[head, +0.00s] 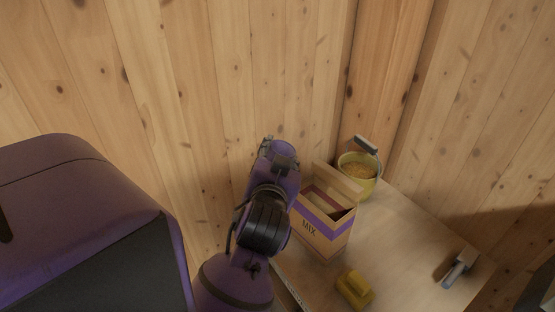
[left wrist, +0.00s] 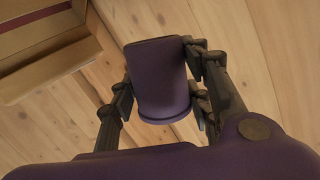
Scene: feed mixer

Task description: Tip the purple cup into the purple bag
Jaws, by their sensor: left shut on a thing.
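The purple cup (left wrist: 160,75) is gripped between the fingers of my left gripper (left wrist: 161,92) in the left wrist view. I cannot see its contents or tell its tilt. In the head view my left gripper (head: 281,157) is raised beside and to the left of the bag, and I cannot clearly tell the cup from the purple arm there. The bag (head: 318,238) is a box-shaped tan pack with a purple band and the word MIX, standing open on the table. Its edge shows top left in the left wrist view (left wrist: 45,72). My right gripper is not in view.
A yellow bucket (head: 371,187) with grainy feed and a grey-handled tool stands behind the bag on the table (head: 405,240). A yellow object (head: 354,290) lies in front, and a grey scoop-like tool (head: 459,268) lies at right. Wooden walls close off the back.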

